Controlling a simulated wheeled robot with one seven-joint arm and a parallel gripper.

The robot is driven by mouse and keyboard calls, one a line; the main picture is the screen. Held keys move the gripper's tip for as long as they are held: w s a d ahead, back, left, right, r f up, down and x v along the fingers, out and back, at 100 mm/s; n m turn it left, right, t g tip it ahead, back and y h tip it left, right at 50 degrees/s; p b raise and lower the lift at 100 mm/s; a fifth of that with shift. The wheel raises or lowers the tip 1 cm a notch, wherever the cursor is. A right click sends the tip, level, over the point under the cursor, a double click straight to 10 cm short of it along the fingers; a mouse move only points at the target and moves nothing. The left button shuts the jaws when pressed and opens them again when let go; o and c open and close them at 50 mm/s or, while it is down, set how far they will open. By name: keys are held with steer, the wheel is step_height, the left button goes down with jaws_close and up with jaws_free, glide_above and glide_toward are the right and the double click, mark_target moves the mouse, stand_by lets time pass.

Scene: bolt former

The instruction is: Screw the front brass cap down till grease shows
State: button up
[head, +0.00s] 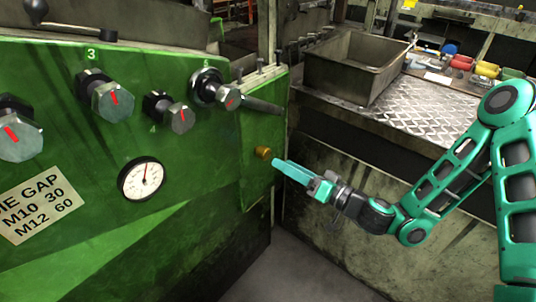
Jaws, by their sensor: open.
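A small brass cap (264,153) sticks out of the green machine panel (232,165), near the panel's right edge. My gripper (277,164) is just to the right of the cap and a little lower, its teal fingers pointing left toward it. The gripper is open, and a small gap seems to lie between the fingertips and the cap. No grease can be made out around the cap at this size. No second brass cap shows.
Above the cap, a dark handle (262,105) juts right from the knob marked 5. Other knobs (113,101) and a dial gauge (142,179) are on the panel to the left. A metal bin (352,68) and tread-plate bench (425,112) stand behind my arm.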

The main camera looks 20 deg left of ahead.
mark_target(268, 155)
steer(key=x, duration=0.8)
steer(key=shift+w+a, duration=0.1)
steer(key=shift+a, duration=0.05)
steer(key=shift+c, duration=0.3)
steer(key=c, duration=1)
